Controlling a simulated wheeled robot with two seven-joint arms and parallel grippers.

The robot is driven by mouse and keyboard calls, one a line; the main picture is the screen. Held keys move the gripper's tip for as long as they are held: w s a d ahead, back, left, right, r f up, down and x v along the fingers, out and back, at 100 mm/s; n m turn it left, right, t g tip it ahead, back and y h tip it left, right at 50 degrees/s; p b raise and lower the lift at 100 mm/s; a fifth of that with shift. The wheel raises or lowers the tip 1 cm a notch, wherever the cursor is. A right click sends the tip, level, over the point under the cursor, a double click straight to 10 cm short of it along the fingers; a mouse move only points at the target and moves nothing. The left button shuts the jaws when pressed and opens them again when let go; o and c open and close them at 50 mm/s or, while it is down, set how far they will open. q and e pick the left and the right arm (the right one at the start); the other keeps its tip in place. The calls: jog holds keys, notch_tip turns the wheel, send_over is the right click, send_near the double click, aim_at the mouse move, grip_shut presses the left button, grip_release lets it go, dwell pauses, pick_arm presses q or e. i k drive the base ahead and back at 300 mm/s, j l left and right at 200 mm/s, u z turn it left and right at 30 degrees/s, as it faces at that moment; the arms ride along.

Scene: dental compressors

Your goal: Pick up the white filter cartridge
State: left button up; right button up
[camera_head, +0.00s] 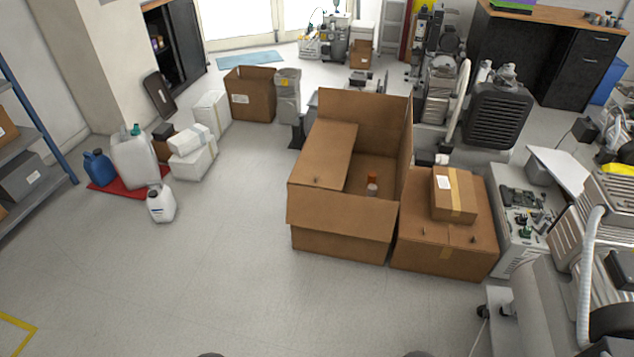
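No thing in view is clearly recognisable as the white filter cartridge. A small whitish cylinder with an orange-brown top (372,187) stands inside the large open cardboard box (340,240) in the middle of the room; it is too small to tell whether it is the cartridge. The box's front and left flaps hide part of its inside. Neither of my grippers can be made out; only two dark rounded shapes show at the bottom edge of the head view.
A closed carton (445,240) with a smaller box (454,194) on top stands right of the open box. Machines (525,215) crowd the right side. White jugs (135,160) and cartons stand at left, near a shelf (30,150). The floor (190,270) in front is clear.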

aim_at(371, 188)
jog(key=i+j+z, duration=0.1)
jog(key=i+z, duration=0.25)
jog(key=z, duration=0.15)
jog(key=i+j+z, duration=0.15)
jog(key=j+z, duration=0.15)
jog(key=z, duration=0.15)
jog(key=i+j+z, duration=0.15)
jog(key=j+z, duration=0.15)
jog(key=z, duration=0.2)
jog(key=j+z, duration=0.75)
jog(key=z, duration=0.2)
jog(key=j, duration=0.45)
jog(key=k+j+z, duration=0.1)
jog(key=j, duration=0.4)
jog(key=j+z, duration=0.1)
jog(key=j, duration=0.35)
jog(key=k+j, duration=0.15)
jog(key=j, duration=0.3)
jog(key=k+j+z, duration=0.1)
jog(key=j, duration=0.4)
jog(key=k+j, duration=0.1)
jog(key=j, duration=0.35)
jog(key=k+j+z, duration=0.1)
jog(key=j, duration=0.35)
jog(key=i+j, duration=0.15)
jog(key=i, duration=0.15)
